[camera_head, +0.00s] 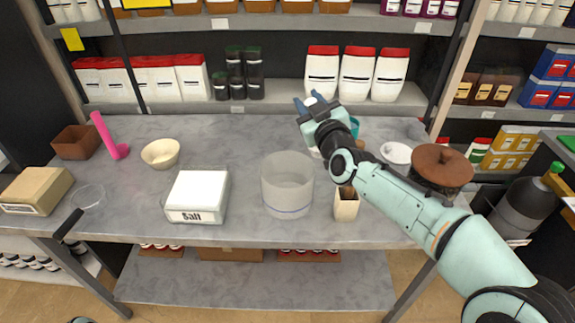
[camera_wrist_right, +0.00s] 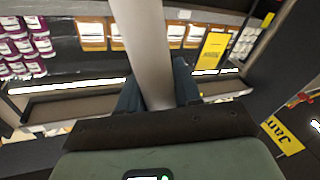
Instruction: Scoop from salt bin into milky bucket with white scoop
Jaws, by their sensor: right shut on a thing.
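The white salt bin (camera_head: 197,193), labelled "Salt", stands left of centre on the grey table. Its inside looks plain white. The milky bucket (camera_head: 288,187), translucent and upright, stands to the right of the bin. My right gripper (camera_head: 313,100) is above the back of the table, behind the bucket and apart from it. It is shut on a pale shaft (camera_wrist_right: 145,50), which looks like the white scoop's handle. The scoop's bowl cannot be made out, and the wrist and arm hide part of that area.
A cream bowl (camera_head: 160,153), pink handled tool (camera_head: 110,138) and brown box (camera_head: 76,142) stand at the left. A beige container (camera_head: 346,204) is right of the bucket. A brown lidded pot (camera_head: 441,166) stands at the right. Stocked shelves (camera_head: 260,105) rise behind.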

